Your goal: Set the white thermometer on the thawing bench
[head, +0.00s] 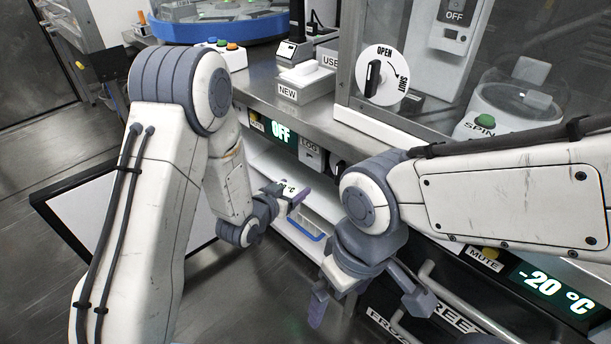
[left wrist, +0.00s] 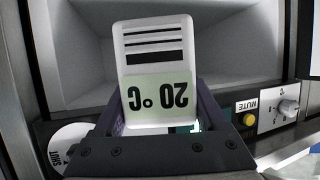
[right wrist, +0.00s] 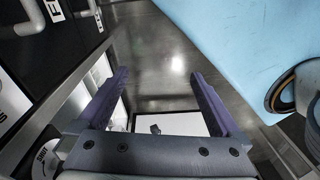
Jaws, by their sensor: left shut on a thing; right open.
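The white thermometer (left wrist: 152,60) is in my left gripper (left wrist: 155,125), whose fingers are shut on its two sides. Its pale green display reads 20 °C upside down in the left wrist view. In the head view the thermometer (head: 291,189) shows small, in front of the open white-lined cabinet under the counter. My left gripper (head: 290,200) partly hides it. My right gripper (head: 367,306) is open and empty, low in front of the freezer; its spread fingers also show in the right wrist view (right wrist: 160,95). I cannot tell which surface is the thawing bench.
The cabinet's open door (head: 75,207) stands at the left. A blue rack (head: 305,229) sits inside the cabinet. The steel counter (head: 262,88) holds a white box marked NEW (head: 305,82) and a button box (head: 226,54). The freezer handle (head: 460,312) juts out at lower right.

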